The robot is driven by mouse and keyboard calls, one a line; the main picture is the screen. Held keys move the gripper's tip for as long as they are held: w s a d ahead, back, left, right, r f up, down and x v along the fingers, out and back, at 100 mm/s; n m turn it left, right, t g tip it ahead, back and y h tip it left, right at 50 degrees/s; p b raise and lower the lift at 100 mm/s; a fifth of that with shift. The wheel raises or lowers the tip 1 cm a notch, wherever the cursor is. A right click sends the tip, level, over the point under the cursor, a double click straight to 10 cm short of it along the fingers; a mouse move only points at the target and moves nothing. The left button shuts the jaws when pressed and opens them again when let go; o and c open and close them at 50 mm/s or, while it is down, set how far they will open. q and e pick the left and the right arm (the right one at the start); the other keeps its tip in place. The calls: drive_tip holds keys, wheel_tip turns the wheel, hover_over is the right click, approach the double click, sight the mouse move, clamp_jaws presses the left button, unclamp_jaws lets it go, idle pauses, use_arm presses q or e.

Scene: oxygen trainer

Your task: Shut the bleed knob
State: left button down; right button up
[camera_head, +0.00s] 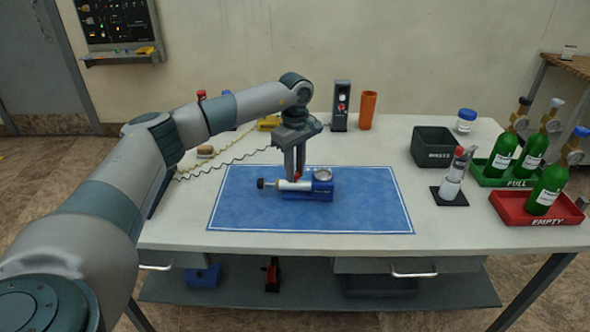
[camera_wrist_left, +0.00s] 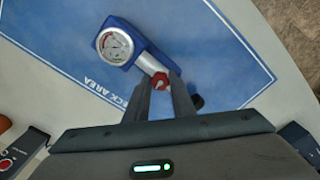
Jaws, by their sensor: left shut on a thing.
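The bleed knob (camera_wrist_left: 160,82) is a small red knob on the silver barrel of the regulator. In the head view the knob (camera_head: 296,175) shows just below my left fingers. The regulator has a blue body (camera_head: 322,188) with a round white gauge (camera_wrist_left: 115,45) and lies on the blue mat (camera_head: 375,208). My left gripper (camera_head: 296,172) points down from above and is shut on the red knob. In the left wrist view its two dark fingers (camera_wrist_left: 160,90) stand on either side of the knob. A black end piece (camera_head: 261,184) sticks out at the regulator's left. My right gripper is not seen.
A black waste bin (camera_head: 433,147), a red tray marked empty (camera_head: 540,207) and a green tray marked full (camera_head: 505,176) with green bottles are at the right. An orange cup (camera_head: 367,110) stands behind. The mat around the regulator is clear.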

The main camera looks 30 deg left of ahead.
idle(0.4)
use_arm(q)
drive_tip(key=c, duration=1.5)
unclamp_jaws()
drive_tip(key=shift+r, duration=0.15)
drive_tip(key=shift+r, duration=0.6)
wheel_tip(320, 180, up, 16)
drive_tip(key=shift+b, duration=1.15)
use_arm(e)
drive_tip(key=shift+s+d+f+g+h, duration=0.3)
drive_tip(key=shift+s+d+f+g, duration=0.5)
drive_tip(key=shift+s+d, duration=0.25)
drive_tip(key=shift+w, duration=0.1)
